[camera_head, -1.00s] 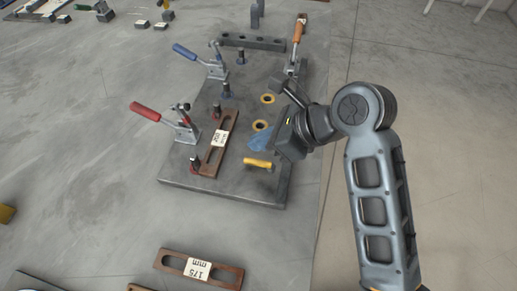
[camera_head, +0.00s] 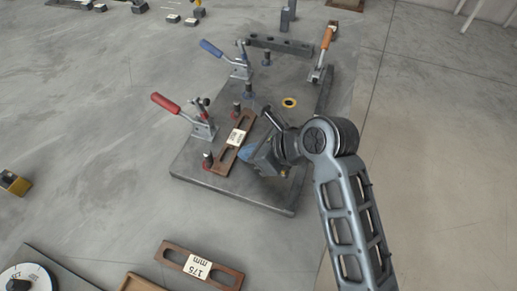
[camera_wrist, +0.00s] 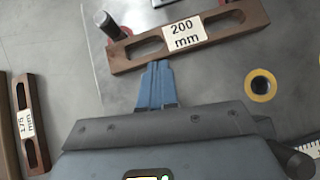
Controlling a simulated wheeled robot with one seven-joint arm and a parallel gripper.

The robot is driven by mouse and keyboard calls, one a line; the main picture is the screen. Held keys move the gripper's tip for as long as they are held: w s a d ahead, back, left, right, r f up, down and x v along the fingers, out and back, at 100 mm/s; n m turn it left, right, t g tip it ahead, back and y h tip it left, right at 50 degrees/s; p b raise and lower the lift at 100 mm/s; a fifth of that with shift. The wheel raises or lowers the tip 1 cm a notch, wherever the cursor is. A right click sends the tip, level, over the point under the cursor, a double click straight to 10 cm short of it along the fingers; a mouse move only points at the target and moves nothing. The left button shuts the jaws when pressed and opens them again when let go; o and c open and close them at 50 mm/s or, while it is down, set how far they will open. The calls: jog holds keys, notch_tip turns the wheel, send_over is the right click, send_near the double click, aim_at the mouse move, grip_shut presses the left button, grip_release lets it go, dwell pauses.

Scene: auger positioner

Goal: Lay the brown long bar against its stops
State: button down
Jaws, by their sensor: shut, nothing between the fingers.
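A brown long bar (camera_head: 226,159) with two slots and a white label lies on the grey fixture plate (camera_head: 230,187), beside the red-based stop pins (camera_head: 207,160). In the wrist view the bar (camera_wrist: 223,27) reads "200 mm". One pin (camera_wrist: 110,25) stands close to its far long side near the left end; I cannot tell whether they touch. My gripper (camera_wrist: 157,65) is shut and empty, its blue fingertips close to the bar's near edge. In the head view my gripper (camera_head: 249,153) is partly hidden by my arm.
A red-handled clamp (camera_head: 185,115), a blue-handled clamp (camera_head: 228,57) and an orange-handled clamp (camera_head: 323,55) stand on the plate. A yellow-ringed hole (camera_head: 290,103) is right of the bar. A second brown bar marked "175 mm" (camera_head: 172,256) lies off the plate in front.

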jog(key=shift+a, duration=0.15)
jog(key=shift+w+a+r+p, duration=0.15)
jog(key=shift+w+a+p, duration=0.25)
jog(key=shift+p, duration=0.75)
jog(key=shift+a, duration=0.25)
